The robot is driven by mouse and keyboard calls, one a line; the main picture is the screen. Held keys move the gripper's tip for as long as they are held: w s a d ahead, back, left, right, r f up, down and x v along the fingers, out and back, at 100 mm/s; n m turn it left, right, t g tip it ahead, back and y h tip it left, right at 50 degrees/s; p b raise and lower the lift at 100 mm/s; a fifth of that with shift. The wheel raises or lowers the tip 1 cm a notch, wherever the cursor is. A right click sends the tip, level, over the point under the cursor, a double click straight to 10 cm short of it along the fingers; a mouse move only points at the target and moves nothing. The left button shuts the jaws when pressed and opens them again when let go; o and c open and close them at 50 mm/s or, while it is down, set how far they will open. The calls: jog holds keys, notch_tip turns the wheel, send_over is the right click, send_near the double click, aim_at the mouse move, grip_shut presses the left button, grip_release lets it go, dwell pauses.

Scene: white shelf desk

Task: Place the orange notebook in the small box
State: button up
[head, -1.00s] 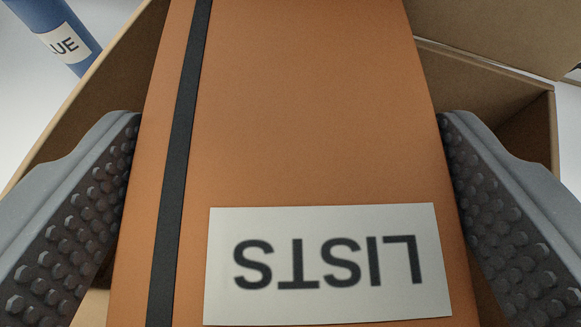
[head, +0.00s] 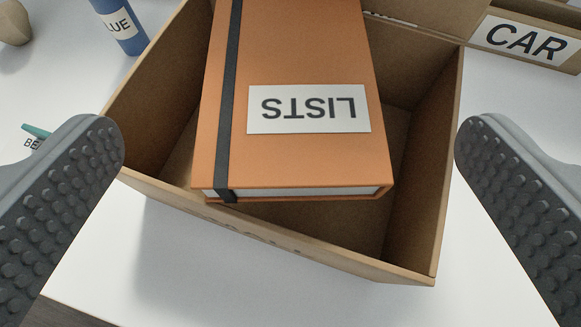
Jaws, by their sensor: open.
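The orange notebook (head: 300,60) has a black elastic band and a white label reading "LISTS", upside down in the head view.
A blue cylinder (head: 125,35) with a partly seen label stands at upper left, with a beige object (head: 14,24) beside it. A teal item (head: 38,131) lies at left. A box labelled "CAR" (head: 525,40) is at upper right. White desk (head: 190,250) is clear in front.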

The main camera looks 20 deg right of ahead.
jog(key=s+a+r+n+t+y, duration=0.15)
jog(key=a+r, duration=0.35)
jog(key=r, duration=0.7)
jog(key=s+a+r+t, duration=0.15)
jog(key=a+r, duration=0.45)
jog(key=r, duration=0.6)
jog(key=s+a+r+n+y, duration=0.1)
jog(key=s+a+r, duration=0.2)
jog(key=s+r, duration=0.3)
jog(key=s+a+r+n+t+y, duration=0.1)
jog(key=s+a+r, duration=0.3)
jog(key=r, duration=1.1)
jog(key=s, duration=0.3)
jog(key=shift+s+r+y, duration=0.15)
jog(key=shift+s+y, duration=0.15)
jog(key=shift+y, duration=0.05)
jog(key=shift+n, duration=0.25)
jog(key=shift+r+p, duration=0.1)
jog(key=shift+p, duration=0.2)
jog(key=shift+r+p, duration=0.6)
